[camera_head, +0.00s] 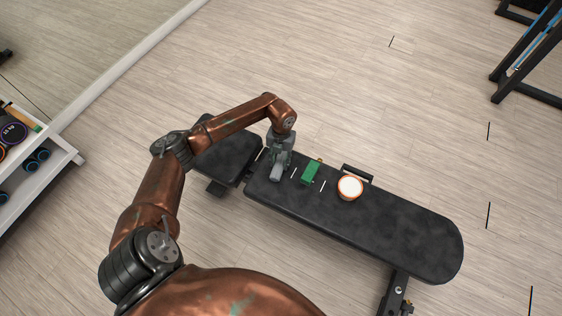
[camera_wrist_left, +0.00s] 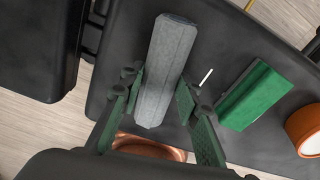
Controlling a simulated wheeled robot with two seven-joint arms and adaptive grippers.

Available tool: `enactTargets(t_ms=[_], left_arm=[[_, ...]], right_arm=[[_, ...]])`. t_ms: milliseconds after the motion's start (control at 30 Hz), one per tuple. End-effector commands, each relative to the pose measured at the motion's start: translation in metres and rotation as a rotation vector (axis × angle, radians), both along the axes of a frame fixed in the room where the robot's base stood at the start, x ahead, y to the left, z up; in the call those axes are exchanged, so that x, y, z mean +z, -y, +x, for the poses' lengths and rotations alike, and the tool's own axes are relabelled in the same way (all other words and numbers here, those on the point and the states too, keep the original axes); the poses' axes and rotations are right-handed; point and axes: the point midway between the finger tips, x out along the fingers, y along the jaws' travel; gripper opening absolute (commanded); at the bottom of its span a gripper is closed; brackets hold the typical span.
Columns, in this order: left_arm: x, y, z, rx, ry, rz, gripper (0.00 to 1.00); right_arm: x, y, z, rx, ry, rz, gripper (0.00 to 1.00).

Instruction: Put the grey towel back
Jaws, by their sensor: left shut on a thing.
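The grey towel (camera_wrist_left: 170,55) is a rolled, pale grey bundle. In the wrist view it lies lengthwise between the fingers of my left gripper (camera_wrist_left: 160,90), which is shut on it. In the head view my left gripper (camera_head: 280,156) points down over the black padded bench, with the towel (camera_head: 275,174) showing as a small grey end below it. I cannot tell whether the towel touches the pad. A green block-like item (camera_head: 311,172) lies to the right of the gripper; it also shows in the wrist view (camera_wrist_left: 254,95). My right gripper is not in view.
The black bench (camera_head: 405,225) has two pads with a gap between them. An orange-rimmed round container with a white top (camera_head: 350,187) stands beyond the green item. Thin white lines mark the pad. A white rack (camera_head: 62,160) with weights stands left. The bench's right end is clear.

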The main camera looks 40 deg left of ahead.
Motion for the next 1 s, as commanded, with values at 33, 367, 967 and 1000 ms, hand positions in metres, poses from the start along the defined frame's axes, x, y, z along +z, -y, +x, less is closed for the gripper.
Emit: enactTargets(t_ms=[33, 367, 967, 1000], left_arm=[[0.0016, -0.0001, 0.0009, 0.000, 0.002, 0.000, 0.07], [-0.0035, 0.0000, 0.0003, 0.000, 0.000, 0.000, 0.07], [-0.0040, 0.0000, 0.0004, 0.000, 0.001, 0.000, 0.47], [-0.0041, 0.0002, 0.0004, 0.000, 0.001, 0.000, 0.47]], right_arm=[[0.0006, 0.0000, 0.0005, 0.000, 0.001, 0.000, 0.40], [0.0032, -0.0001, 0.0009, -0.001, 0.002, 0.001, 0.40], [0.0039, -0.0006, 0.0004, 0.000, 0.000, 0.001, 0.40], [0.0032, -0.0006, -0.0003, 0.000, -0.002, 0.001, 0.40]])
